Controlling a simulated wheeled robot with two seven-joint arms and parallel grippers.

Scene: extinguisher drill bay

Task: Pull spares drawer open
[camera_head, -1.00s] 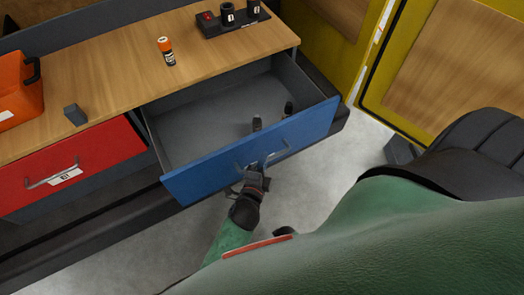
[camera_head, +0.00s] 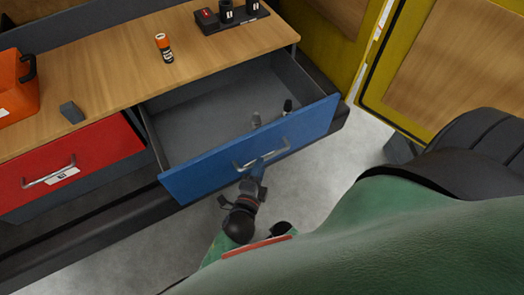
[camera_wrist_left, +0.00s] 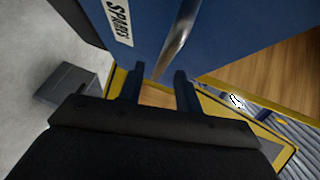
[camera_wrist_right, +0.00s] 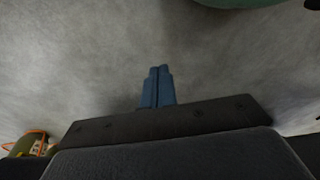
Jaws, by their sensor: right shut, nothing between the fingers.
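The spares drawer has a blue front (camera_head: 215,172) and stands well open, its grey interior in view with a few small dark items (camera_head: 287,107) inside. Its metal handle (camera_head: 262,153) runs along the front. My left gripper (camera_head: 257,168) is just in front of and below the handle. In the left wrist view its fingers are apart, with the handle (camera_wrist_left: 178,40) just beyond the fingertips and the "SPARES" label (camera_wrist_left: 118,20) at left. My right gripper (camera_wrist_right: 158,70) shows only in the right wrist view, shut and empty over the grey floor.
A red drawer (camera_head: 100,150) is shut left of the blue one. The wooden worktop (camera_head: 110,75) carries an orange case (camera_head: 15,85), a grey block (camera_head: 72,112), an orange-capped bottle (camera_head: 164,47) and a black holder (camera_head: 228,18). A yellow-framed panel (camera_head: 375,90) stands at right.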

